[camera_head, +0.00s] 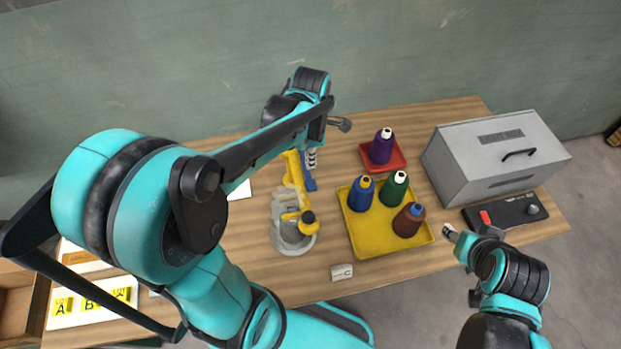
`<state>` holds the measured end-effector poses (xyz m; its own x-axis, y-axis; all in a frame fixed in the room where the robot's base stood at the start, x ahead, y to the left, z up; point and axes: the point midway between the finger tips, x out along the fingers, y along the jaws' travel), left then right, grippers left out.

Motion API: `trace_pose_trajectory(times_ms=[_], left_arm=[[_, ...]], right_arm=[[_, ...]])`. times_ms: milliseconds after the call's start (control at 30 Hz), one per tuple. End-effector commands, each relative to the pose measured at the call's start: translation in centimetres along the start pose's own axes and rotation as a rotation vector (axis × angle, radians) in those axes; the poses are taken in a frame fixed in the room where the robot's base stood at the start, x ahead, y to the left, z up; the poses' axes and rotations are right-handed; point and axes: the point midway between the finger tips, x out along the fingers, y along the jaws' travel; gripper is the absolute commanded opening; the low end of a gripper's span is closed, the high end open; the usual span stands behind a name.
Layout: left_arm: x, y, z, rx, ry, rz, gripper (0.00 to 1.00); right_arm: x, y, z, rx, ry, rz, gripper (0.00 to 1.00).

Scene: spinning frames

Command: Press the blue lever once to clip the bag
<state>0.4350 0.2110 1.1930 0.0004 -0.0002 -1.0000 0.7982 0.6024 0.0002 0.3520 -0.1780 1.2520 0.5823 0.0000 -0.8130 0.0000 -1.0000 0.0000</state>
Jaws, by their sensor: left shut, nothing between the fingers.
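A blue lever (308,181) shows in part in the head view, beside a yellow upright part (293,168) of a bench device. My left gripper (312,160) is shut and empty, pointing down just over the lever; I cannot tell whether they touch. The device has a rounded grey base (291,245) and a yellow part with a dark knob (307,217). I cannot make out the bag clearly.
A yellow tray (378,246) holds blue, green and brown thread cones. A red tray (398,160) holds a purple cone. A grey metal box (465,165) and a black control panel (510,205) stand at the right. A small white tag (342,272) lies in front.

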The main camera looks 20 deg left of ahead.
Motion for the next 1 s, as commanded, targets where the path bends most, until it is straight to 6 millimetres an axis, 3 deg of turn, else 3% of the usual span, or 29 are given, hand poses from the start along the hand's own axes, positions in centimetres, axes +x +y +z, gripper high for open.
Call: trace_pose_trajectory(times_ms=[200, 433, 600, 1000], left_arm=[[5.0, 0.1, 0.0, 0.0, 0.0, 0.0, 0.0], [8.4, 0.0, 0.0, 0.0, 0.0, 0.0, 0.0], [9.5, 0.0, 0.0, 0.0, 0.0, 0.0, 0.0], [9.7, -0.1, 0.0, 0.0, 0.0, 0.004, 0.0]], right_arm=[[0.6, 0.0, 0.5, 0.0, 0.0, 0.0, 0.46], [0.9, 0.0, 0.7, 0.0, 0.0, 0.0, 0.46], [1.0, 0.0, 0.7, 0.0, 0.0, 0.0, 0.46], [1.1, 0.0, 0.8, 0.0, 0.0, 0.0, 0.46]])
